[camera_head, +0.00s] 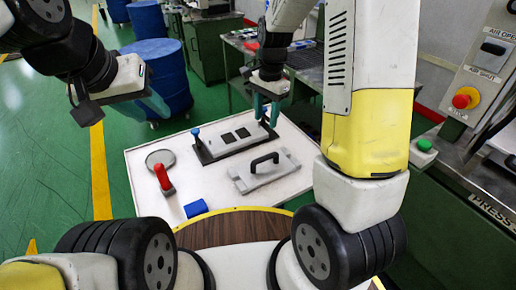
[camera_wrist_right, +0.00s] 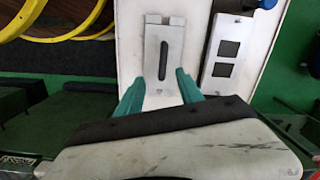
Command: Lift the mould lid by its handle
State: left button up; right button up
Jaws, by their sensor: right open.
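The mould lid (camera_head: 278,176) is a flat grey plate with an arched black handle (camera_head: 265,160). It lies on the white tabletop (camera_head: 150,205). In the right wrist view the lid (camera_wrist_right: 174,40) shows with its handle (camera_wrist_right: 163,60) upright in the picture. My right gripper (camera_head: 265,110) is above the table, up and behind the lid in the head view. In the wrist view its teal fingers (camera_wrist_right: 158,88) are apart with nothing between them, short of the handle. My left gripper (camera_head: 155,105) is away to the left, off the table; its finger gap is unclear.
The black mould base (camera_head: 210,152) with a grey plate and two dark squares lies behind the lid. A blue-topped knob (camera_head: 196,134), a red-handled tool (camera_head: 163,180), a round grey disc (camera_head: 161,158) and a blue block (camera_head: 196,208) are left. A press panel (camera_head: 480,70) stands right.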

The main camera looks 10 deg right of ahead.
aim_at(265, 158)
jog(key=f+m, duration=0.1)
jog(key=f, duration=0.5)
jog(key=w+f+m+g+h, duration=0.1)
jog(key=f, duration=0.6)
jog(key=f+m, duration=0.1)
jog(key=f, duration=0.6)
jog(key=shift+w+d+f+m+g+h, duration=0.2)
jog(key=shift+w+d+m+g+h, duration=0.1)
jog(key=shift+w+g, duration=0.1)
grip_shut()
jog(key=shift+r, duration=0.15)
